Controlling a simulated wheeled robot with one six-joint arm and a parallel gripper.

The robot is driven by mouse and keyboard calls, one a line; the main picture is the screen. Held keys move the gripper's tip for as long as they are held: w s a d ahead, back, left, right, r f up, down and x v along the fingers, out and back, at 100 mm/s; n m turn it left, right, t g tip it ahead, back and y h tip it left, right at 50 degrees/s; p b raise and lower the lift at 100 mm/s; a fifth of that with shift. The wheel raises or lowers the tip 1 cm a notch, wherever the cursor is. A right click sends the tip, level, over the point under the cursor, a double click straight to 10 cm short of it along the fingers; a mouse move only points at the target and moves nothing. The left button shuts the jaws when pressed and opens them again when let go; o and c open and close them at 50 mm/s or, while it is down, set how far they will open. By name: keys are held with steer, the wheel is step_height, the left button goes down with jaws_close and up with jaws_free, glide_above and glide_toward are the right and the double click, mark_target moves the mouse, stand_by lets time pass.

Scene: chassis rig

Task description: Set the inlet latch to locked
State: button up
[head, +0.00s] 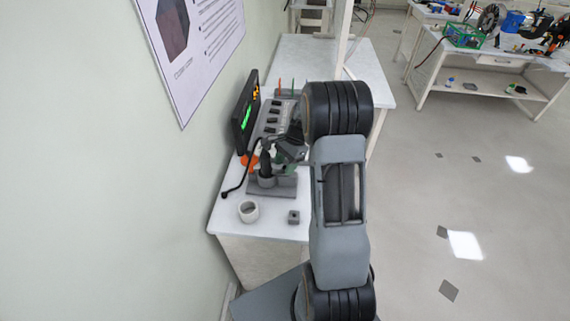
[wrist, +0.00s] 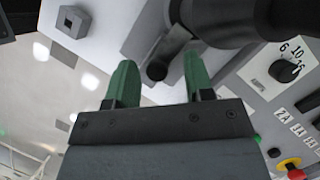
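In the wrist view, a dark lever with a rounded end (wrist: 157,70), which looks like the inlet latch, sticks out from a grey block. A thick black cylindrical part (wrist: 240,18) sits beside it, probably the plug at the inlet. In the head view the grey inlet block (head: 272,189) stands on the bench with a black upright part; the latch cannot be made out there. My gripper (wrist: 160,72) has two green fingers spread apart with nothing held. The lever's end shows in the gap between the fingertips; whether they touch it I cannot tell. In the head view, my arm partly hides my gripper (head: 290,152).
A panel with a rotary dial (wrist: 284,70), switches and a red button (wrist: 292,168) lies beside the inlet. A dark screen (head: 245,112) stands by the wall.

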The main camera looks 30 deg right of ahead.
steer(key=s+b+v, duration=0.1)
steer(key=v, duration=1.2)
steer(key=shift+w+r, duration=0.45)
steer(key=shift+w, duration=0.05)
steer(key=shift+d, duration=0.1)
